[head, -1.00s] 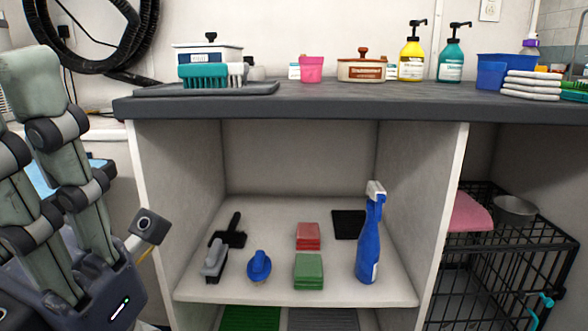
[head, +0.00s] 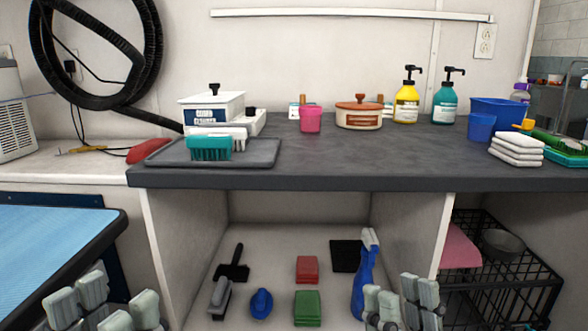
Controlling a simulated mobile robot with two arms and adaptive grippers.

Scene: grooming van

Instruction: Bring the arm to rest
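My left gripper (head: 103,307) shows at the bottom left, in front of the blue-topped table. Its grey fingers point up and stand apart with nothing between them. My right gripper (head: 400,306) shows at the bottom right, in front of the open shelf. Its fingers also stand apart and look empty. It overlaps the lower part of the blue spray bottle (head: 364,275) in the picture. The lower parts of both grippers and both arms are out of frame.
The dark counter (head: 300,178) holds a grey tray (head: 260,155) with a teal brush (head: 211,148), pump bottles and white towels (head: 516,149). The shelf holds brushes, a red stack (head: 307,268) and a green stack (head: 307,307). A wire crate (head: 500,285) stands at right.

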